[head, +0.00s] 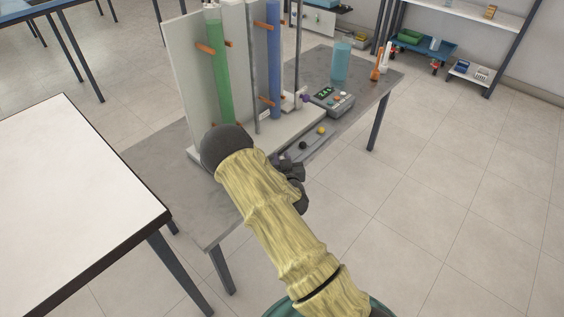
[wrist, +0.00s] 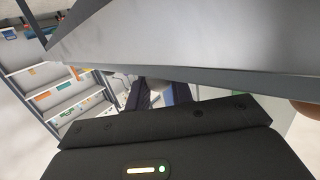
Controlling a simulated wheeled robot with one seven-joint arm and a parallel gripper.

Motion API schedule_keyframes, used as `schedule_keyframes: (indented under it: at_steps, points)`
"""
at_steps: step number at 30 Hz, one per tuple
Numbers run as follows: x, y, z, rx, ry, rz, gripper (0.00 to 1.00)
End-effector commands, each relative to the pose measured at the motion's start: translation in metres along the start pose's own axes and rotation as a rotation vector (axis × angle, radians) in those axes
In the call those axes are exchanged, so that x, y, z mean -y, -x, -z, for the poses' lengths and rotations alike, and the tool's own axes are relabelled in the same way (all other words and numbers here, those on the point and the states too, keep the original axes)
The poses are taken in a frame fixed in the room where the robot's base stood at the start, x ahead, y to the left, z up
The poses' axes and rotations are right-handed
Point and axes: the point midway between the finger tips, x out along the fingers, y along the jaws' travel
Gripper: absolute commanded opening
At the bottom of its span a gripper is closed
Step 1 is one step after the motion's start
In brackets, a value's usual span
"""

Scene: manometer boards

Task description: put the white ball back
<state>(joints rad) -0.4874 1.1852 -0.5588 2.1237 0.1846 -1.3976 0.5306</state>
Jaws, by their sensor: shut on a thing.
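My gripper (head: 291,178) is low at the front edge of the grey table, partly hidden behind my own arm in the head view. In the wrist view its two dark fingers (wrist: 162,96) are close together, with a small pale patch between them. I take this to be the white ball, but its outline cannot be made out. A grey tray (head: 322,143) lies on the table just beyond the gripper. It holds a black ball (head: 303,145) and a yellow ball (head: 320,130). No white ball shows clearly elsewhere.
The manometer board (head: 181,72) carries a green tube (head: 219,80) and a blue tube (head: 273,60). A grey instrument (head: 333,100) and a blue beaker (head: 341,62) stand behind the tray. A white-topped table (head: 70,190) is at left. Open floor lies at right.

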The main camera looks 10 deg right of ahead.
Motion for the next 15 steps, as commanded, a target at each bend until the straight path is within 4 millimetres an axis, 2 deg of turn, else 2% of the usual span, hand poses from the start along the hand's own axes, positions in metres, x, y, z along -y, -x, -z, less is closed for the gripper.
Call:
schedule_keyframes:
  at_steps: [1, 15]
  points:
    - [-0.0001, -0.001, -0.0064, 0.0, 0.001, 0.0, 0.0]
    - [-0.0002, -0.002, -0.0113, -0.001, -0.001, 0.0, 0.0]
